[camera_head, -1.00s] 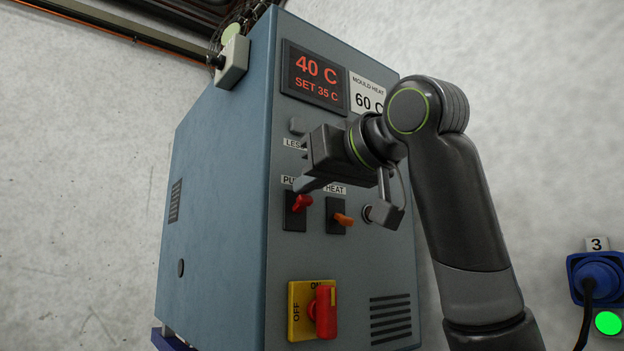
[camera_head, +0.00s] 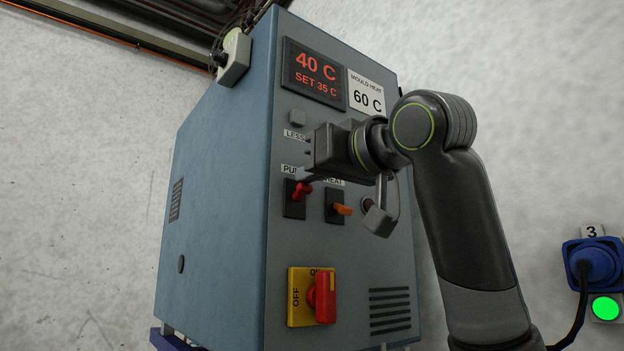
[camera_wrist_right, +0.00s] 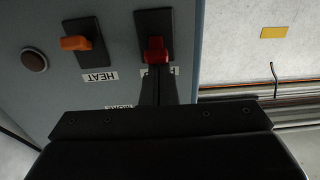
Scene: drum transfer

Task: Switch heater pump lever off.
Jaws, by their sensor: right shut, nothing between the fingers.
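The red pump lever (camera_head: 302,190) sits on a dark plate under the partly hidden PUMP label on the blue-grey heater cabinet (camera_head: 215,210). My right gripper (camera_head: 302,177) is shut and empty, with its fingertips just above the lever. In the right wrist view, which shows the panel upside down, the shut fingers (camera_wrist_right: 158,88) point at the red lever (camera_wrist_right: 156,50) and cover part of its label. I cannot tell whether they touch it. My left gripper is not in view.
The orange heat lever (camera_head: 342,209) is just right of the pump lever. A red rotary switch (camera_head: 325,298) on a yellow plate is below. A temperature display (camera_head: 315,72) is above. A blue socket (camera_head: 595,262) with a cable is at the right.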

